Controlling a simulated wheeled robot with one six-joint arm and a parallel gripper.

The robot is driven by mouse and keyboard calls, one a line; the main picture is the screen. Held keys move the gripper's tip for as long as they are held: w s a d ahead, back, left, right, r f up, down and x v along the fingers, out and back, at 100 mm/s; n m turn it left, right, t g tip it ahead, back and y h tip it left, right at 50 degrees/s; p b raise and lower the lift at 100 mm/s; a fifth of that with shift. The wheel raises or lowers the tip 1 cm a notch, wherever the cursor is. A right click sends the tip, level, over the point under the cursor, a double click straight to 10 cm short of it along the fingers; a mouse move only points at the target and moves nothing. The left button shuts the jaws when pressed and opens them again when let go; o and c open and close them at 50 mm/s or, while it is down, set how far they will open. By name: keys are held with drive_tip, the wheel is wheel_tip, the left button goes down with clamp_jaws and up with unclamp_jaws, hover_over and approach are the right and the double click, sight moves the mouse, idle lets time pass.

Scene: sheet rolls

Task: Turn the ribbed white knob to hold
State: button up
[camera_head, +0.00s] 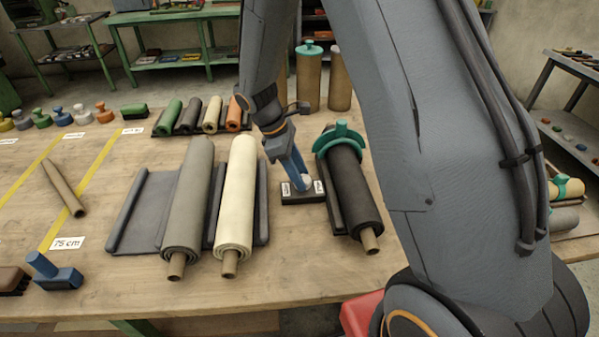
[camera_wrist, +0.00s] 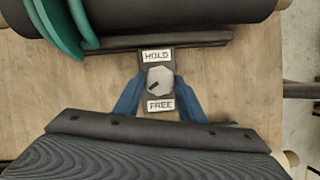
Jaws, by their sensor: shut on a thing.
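The white knob (camera_wrist: 159,80) sits on a small black base (camera_head: 301,199) between two rolls. In the wrist view, a HOLD label (camera_wrist: 158,55) is above the knob and a FREE label (camera_wrist: 160,105) is below it. A short dark mark on the knob is at its lower left. My gripper (camera_wrist: 160,84) has its blue fingers at the knob's left and right sides, shut on it. In the head view, my gripper (camera_head: 299,176) reaches down to the knob, which is partly hidden by the fingers.
A black roll (camera_head: 352,195) with a teal clamp (camera_head: 340,137) lies close on the right. A cream roll (camera_head: 237,195) and a grey roll (camera_head: 190,200) lie on the left. A cardboard tube (camera_head: 63,188) rests further left on the wooden table (camera_head: 150,292).

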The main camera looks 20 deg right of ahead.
drive_tip(key=m, duration=0.2)
drive_tip(key=m+g+y, duration=0.1)
drive_tip(key=m, duration=0.2)
drive_tip(key=shift+w+d+m+g+p, duration=0.15)
drive_tip(key=shift+w+m+g+p, duration=0.05)
drive_tip(key=shift+m+g+p, duration=0.15)
drive_tip(key=m+y, duration=0.1)
drive_tip(key=m, duration=0.2)
drive_tip(key=m+g+y, duration=0.1)
drive_tip(key=m, duration=0.2)
drive_tip(key=shift+d+y, duration=0.2)
drive_tip(key=shift+y, duration=0.1)
drive_tip(key=m+y, duration=0.1)
drive_tip(key=m, duration=0.2)
drive_tip(key=m+y+p, duration=0.1)
drive_tip(key=m, duration=0.2)
drive_tip(key=shift+d+m, duration=0.2)
drive_tip(key=shift+m, duration=0.05)
drive_tip(key=m+t+y, duration=0.1)
drive_tip(key=m, duration=0.2)
drive_tip(key=m+y+p, duration=0.1)
drive_tip(key=m, duration=0.2)
drive_tip(key=shift+s+d+t+p, duration=0.1)
drive_tip(key=shift+s+t+p, duration=0.05)
drive_tip(key=shift+t+p, duration=0.2)
drive_tip(key=o, duration=1)
drive_tip(key=shift+o, duration=0.2)
